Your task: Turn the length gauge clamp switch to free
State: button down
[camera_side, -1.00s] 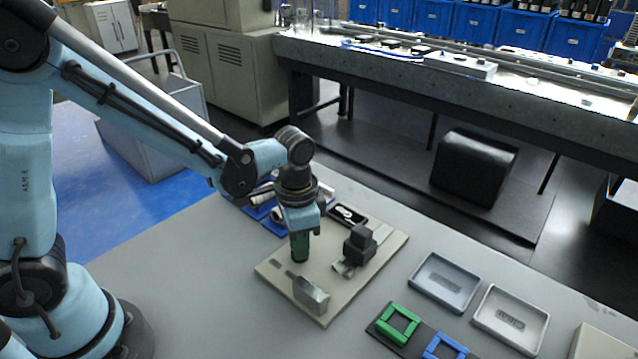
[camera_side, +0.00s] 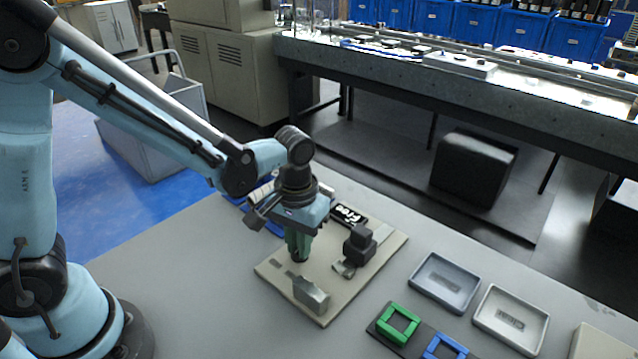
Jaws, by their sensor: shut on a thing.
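My gripper (camera_side: 299,250) points straight down over the back left part of a beige board (camera_side: 341,287). Its green fingers are shut on the clamp switch, which they hide almost wholly. A small black display (camera_side: 347,213) behind the gripper reads "Free" in white letters. On the board, a dark block (camera_side: 360,245) sits on a metal slide to the right of the gripper. A grey metal block (camera_side: 310,294) with a short bar sits in front of the gripper.
Right of the board lie a blue-grey tray (camera_side: 419,284), a white tray (camera_side: 541,337), and a green square frame (camera_side: 399,325) and a blue one (camera_side: 444,347) on a dark mat. The table's front left is clear.

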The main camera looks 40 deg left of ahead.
jog(key=shift+n, duration=1.7)
jog(key=c, duration=1.1)
grip_release()
jog(key=shift+c, duration=0.2)
notch_tip(320, 180, up, 12)
